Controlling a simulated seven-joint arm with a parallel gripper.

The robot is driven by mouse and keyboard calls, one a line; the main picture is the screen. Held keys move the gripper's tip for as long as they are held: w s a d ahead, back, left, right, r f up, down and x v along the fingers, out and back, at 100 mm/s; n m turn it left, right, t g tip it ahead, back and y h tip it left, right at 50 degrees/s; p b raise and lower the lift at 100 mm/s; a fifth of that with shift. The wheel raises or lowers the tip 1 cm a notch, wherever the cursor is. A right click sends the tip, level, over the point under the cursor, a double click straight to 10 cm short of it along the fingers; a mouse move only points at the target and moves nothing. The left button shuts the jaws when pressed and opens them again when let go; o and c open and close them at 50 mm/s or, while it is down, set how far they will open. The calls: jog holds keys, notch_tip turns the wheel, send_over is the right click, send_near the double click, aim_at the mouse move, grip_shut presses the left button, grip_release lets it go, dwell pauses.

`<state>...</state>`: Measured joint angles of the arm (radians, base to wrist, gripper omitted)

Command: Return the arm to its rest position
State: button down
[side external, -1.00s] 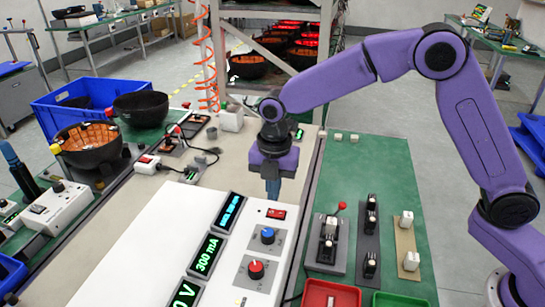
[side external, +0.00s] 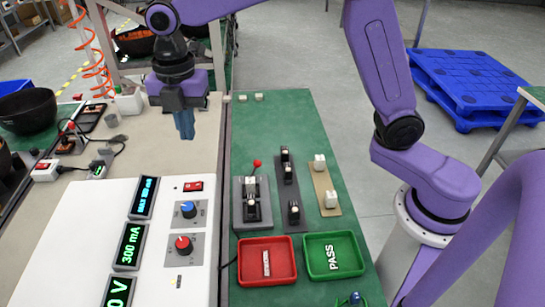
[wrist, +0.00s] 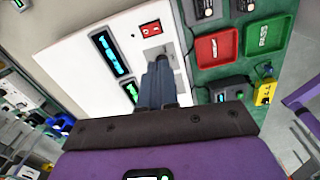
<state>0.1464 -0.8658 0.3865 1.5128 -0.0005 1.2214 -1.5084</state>
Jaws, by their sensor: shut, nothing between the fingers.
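My gripper (side external: 185,134) is purple and black with blue-grey fingers. The fingers are shut together with nothing between them. In the side external view it hangs in the air, above and behind the white power panel (side external: 85,215) near its red rocker switch (side external: 193,186). In the wrist view the shut fingers (wrist: 160,72) point towards the panel and partly cover it; the red switch (wrist: 150,40) shows beside them.
The green mat (side external: 302,115) holds a red tray (side external: 247,277), a green PASS tray (side external: 350,274), a lever fixture (side external: 252,212) and small sockets. A black bowl (side external: 30,112) stands at left. A blue pallet (side external: 470,85) lies on the floor at right.

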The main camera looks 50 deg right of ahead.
jog(key=s+d+f+m, duration=0.2)
jog(key=s+d+m, duration=0.4)
jog(key=s+d, duration=0.3)
jog(key=s+d+f+m, duration=0.3)
jog(key=s+d+m, duration=0.4)
jog(key=s, duration=1.1)
jog(key=d, duration=0.3)
jog(key=shift+d, duration=0.1)
